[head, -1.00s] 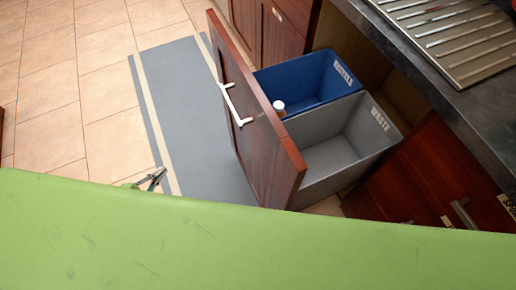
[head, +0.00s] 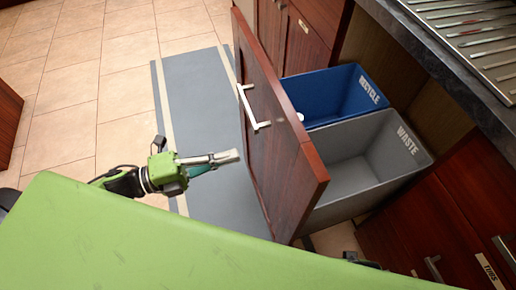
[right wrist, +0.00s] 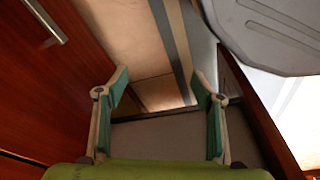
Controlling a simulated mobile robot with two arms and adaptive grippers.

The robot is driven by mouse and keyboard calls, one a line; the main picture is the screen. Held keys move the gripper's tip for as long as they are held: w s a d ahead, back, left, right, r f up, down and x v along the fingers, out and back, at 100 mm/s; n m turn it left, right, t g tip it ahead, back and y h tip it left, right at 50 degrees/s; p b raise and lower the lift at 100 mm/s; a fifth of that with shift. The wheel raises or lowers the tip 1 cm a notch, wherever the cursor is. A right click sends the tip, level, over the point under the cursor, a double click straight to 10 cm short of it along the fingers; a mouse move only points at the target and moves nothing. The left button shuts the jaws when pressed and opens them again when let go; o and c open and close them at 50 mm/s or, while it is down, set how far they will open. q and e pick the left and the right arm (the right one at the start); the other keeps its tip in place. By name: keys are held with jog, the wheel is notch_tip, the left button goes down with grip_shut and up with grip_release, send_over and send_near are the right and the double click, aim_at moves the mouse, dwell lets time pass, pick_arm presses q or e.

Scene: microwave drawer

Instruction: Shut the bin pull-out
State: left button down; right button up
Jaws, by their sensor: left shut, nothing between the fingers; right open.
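The bin pull-out stands open in the head view, its dark red wooden front panel (head: 275,130) upright with a pale bar handle (head: 247,106) on its outer face. Behind the panel are a blue RECYCLE bin (head: 335,97) and a grey WASTE bin (head: 370,160). My left gripper (head: 235,157) is shut and empty, left of the panel's outer face, below the handle in the picture, and looks apart from it. My right gripper (right wrist: 160,76) is open in the right wrist view, with nothing between its green-padded fingers; it is mostly hidden in the head view.
A grey mat (head: 195,100) with a pale stripe lies on the tiled floor left of the panel. The dark counter (head: 425,50) with a metal drainer (head: 470,40) is at upper right. Closed drawers with handles (head: 433,267) are at lower right. A small white item (head: 300,117) shows at the blue bin.

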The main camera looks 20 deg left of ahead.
aim_at(270, 145)
pick_arm(q)
jog(key=x, duration=0.6)
jog(key=shift+b, duration=0.35)
jog(key=shift+w+d, duration=0.45)
jog(key=shift+d, duration=0.1)
pick_arm(e)
jog(key=shift+w+r, duration=0.25)
jog(key=shift+r, duration=0.5)
jog(key=shift+w+r, duration=0.25)
jog(key=shift+r, duration=0.45)
pick_arm(q)
jog(key=shift+d, duration=0.1)
